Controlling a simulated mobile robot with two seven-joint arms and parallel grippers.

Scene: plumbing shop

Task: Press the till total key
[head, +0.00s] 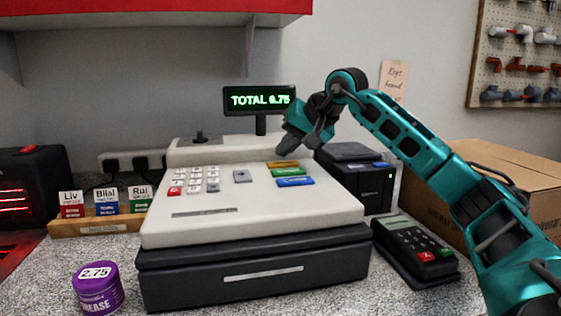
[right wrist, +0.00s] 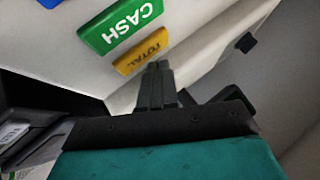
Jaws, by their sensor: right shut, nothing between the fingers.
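The cream till (head: 255,215) stands on the counter. Its yellow total key (head: 283,164) is at the back of the coloured key column, above a green key (head: 290,172) and a blue key (head: 295,182). In the right wrist view the yellow key (right wrist: 142,52) reads TOTAL, beside the green CASH key (right wrist: 120,22). My right gripper (head: 284,152) is shut and empty, pointing down close to the yellow key. In the right wrist view its fingertips (right wrist: 157,66) overlap the key's edge; I cannot tell whether they touch. My left gripper is not in view.
The lit display (head: 259,100) on a post reads TOTAL and an amount. A black printer (head: 365,187) and card terminal (head: 415,250) stand right of the till. A purple tin (head: 97,290) and wooden tag rack (head: 95,224) are left.

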